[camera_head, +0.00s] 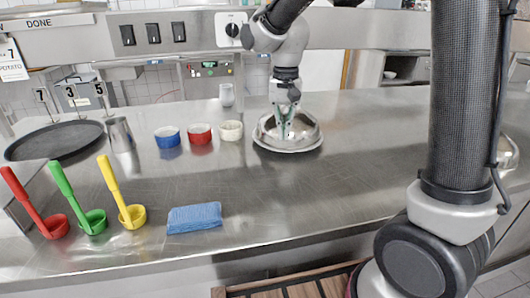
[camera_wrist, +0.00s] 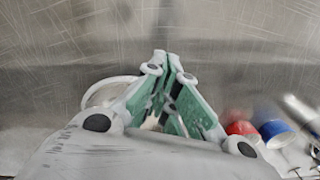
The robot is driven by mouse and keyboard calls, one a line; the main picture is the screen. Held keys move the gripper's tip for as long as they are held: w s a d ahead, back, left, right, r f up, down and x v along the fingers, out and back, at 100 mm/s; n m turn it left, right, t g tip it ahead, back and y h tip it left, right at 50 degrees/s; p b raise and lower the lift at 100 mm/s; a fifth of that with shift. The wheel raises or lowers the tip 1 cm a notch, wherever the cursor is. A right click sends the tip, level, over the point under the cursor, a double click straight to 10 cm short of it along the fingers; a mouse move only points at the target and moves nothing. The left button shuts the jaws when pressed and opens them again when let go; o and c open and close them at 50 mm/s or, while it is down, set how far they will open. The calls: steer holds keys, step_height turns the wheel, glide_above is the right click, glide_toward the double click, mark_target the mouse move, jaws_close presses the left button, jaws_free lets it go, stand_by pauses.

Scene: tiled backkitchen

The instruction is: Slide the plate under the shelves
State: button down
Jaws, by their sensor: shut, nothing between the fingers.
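A round, shiny metal plate (camera_head: 270,146) with a raised rim rests on the steel counter, right of the small bowls. My gripper (camera_head: 284,134) points down over the plate, with green-sided fingers that overlap it in the head view. The fingers are together and hold nothing. Whether the fingertips touch the plate cannot be told. In the wrist view my gripper (camera_wrist: 167,62) fills the middle, and a pale curved rim shows behind its left side; I cannot tell what it belongs to. A shelf-like recess (camera_head: 400,70) lies at the back right.
Blue (camera_head: 167,137), red (camera_head: 200,134) and white (camera_head: 231,131) bowls stand left of the plate. A glass (camera_head: 227,95) stands behind them. Red, green and yellow ladles (camera_head: 127,205), a blue cloth (camera_head: 194,217) and a dark round tray (camera_head: 55,140) occupy the left.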

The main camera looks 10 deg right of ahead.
mark_target(283, 163)
steer(key=f+m, duration=0.1)
steer(key=f, duration=0.6)
steer(key=f+m, duration=0.1)
steer(key=f, duration=0.2)
steer(key=shift+a+f+m, duration=0.15)
steer(key=shift+a+m, duration=0.15)
steer(key=shift+a, duration=0.05)
steer(key=w, duration=0.1)
steer(key=w+d, duration=0.1)
steer(key=shift+w+d+f, duration=0.25)
steer(key=shift+w+f, duration=0.05)
steer(key=shift+w, duration=0.1)
steer(key=shift+w+d, duration=0.2)
steer(key=shift+w, duration=0.2)
steer(key=w+d, duration=0.1)
steer(key=w, duration=0.2)
steer(key=w+d, duration=0.2)
steer(key=w, duration=0.1)
steer(key=w+d, duration=0.2)
steer(key=w, duration=0.1)
steer(key=shift+w+d, duration=0.15)
steer(key=shift+w, duration=0.15)
steer(key=shift+s, duration=0.15)
